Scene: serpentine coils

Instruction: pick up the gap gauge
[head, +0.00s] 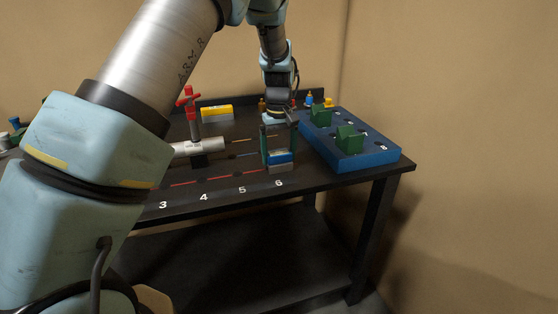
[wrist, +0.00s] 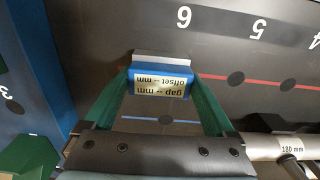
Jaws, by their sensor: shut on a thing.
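The gap gauge (head: 280,157) is a small blue block with a grey lower part, near the number 6 at the front of the black table. In the wrist view the gauge (wrist: 160,84) shows a label reading "gap -- mm, offset -- mm" and a light grey edge. My gripper (head: 278,154) points down with its green fingers on either side of the gauge, shut on it. I cannot tell whether the gauge touches the tabletop or is slightly raised.
A blue tray (head: 370,162) with green blocks stands close on the right. A grey pipe with a red-handled valve (head: 187,100) is at left. A yellow block (head: 216,112) and small coloured items lie at the back. The table (head: 225,199) has numbered markings along its front.

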